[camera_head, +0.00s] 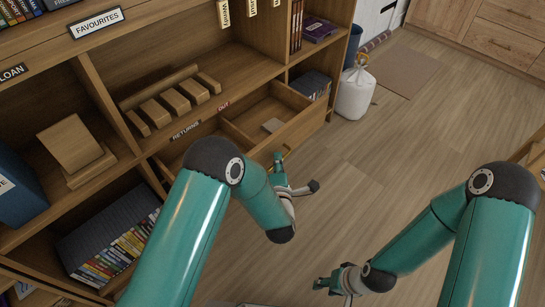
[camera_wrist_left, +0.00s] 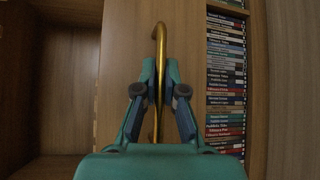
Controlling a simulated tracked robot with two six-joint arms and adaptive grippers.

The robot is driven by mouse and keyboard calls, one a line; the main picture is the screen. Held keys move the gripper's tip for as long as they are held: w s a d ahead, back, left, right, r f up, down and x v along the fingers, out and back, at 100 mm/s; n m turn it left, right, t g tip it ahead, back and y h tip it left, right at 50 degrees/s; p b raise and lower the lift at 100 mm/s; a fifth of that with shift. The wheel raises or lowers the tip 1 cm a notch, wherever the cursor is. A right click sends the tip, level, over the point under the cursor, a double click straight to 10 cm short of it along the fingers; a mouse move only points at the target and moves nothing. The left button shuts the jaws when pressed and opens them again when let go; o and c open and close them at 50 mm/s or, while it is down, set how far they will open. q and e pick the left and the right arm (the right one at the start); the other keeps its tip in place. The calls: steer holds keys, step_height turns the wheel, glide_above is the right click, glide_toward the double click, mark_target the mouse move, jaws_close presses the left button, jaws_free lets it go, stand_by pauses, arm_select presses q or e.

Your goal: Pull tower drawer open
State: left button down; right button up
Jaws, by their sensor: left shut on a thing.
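The wooden tower drawer (camera_head: 306,121) stands out from the shelf unit in the head view, its inside visible. My left gripper (camera_head: 278,163) is at the drawer's front. In the left wrist view my left gripper (camera_wrist_left: 158,78) is shut on a curved brass handle (camera_wrist_left: 160,38), which runs between the fingers. The handle is hidden in the head view. My right gripper (camera_head: 325,284) is over the floor, apart from the drawer; its jaw opening is too small to tell.
The shelf unit (camera_head: 130,85) holds wooden blocks, a blue box (camera_head: 15,188) and rows of DVDs (camera_head: 118,247). A white bag (camera_head: 355,92) stands on the floor beyond the drawer. The floor in front of the drawer is clear apart from my arms.

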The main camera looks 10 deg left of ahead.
arm_select(q)
steer(key=shift+s+a+f, duration=0.1)
steer(key=shift+s+f, duration=0.1)
steer(key=shift+f, duration=0.1)
steer(key=c, duration=1.2)
jaws_free()
steer(key=shift+c, duration=0.2)
steer(key=shift+w+r, duration=0.1)
steer(key=shift+r, duration=0.05)
steer(key=s+d+r, duration=0.1)
steer(key=s, duration=1)
steer(key=shift+s+d+r, duration=0.25)
steer(key=shift+s+r, duration=0.1)
steer(key=shift+s, duration=0.05)
steer(key=shift+a+f, duration=0.1)
